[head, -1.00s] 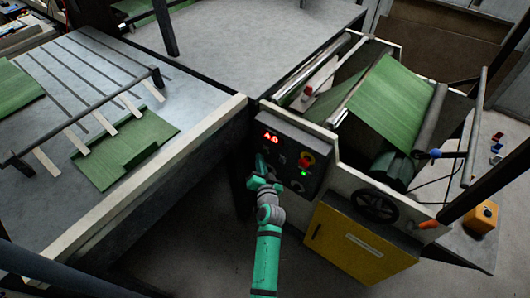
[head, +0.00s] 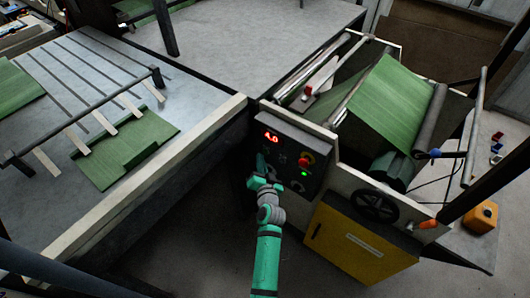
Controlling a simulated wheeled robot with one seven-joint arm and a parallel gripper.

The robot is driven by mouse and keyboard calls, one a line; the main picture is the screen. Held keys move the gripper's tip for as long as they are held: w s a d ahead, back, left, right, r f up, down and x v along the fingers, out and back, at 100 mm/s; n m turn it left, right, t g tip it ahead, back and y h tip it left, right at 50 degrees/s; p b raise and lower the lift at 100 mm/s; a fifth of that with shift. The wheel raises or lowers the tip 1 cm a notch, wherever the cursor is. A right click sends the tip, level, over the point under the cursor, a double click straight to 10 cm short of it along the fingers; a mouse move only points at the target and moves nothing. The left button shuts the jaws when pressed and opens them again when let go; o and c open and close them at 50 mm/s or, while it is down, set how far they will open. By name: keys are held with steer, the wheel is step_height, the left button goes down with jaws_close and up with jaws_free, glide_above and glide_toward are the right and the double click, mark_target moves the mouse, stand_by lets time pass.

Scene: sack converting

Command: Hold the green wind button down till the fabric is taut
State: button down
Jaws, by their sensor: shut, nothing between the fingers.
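The dark control panel (head: 285,152) on the machine front carries a red lit display (head: 271,137), a red knob on yellow (head: 306,160) and a small bright green light or button (head: 304,173). I cannot tell whether this is the wind button. My gripper (head: 261,160) is shut and empty at the panel's left side, below the display and left of the bright green spot. It covers part of the panel there, and contact is not clear. The green fabric (head: 392,98) slopes over the machine between rollers, looking flat. A dark green roll (head: 392,170) lies below it.
A black handwheel (head: 375,205) and yellow cabinet door (head: 358,243) are below the rollers. A grey table (head: 200,110) with green fabric pieces stands left. A yellow box (head: 482,216) sits at right. Dark frame posts cross the right side.

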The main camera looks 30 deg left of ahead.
steer(key=shift+a, duration=0.1)
stand_by(0.6)
steer(key=shift+w+d, duration=0.2)
steer(key=shift+w, duration=0.35)
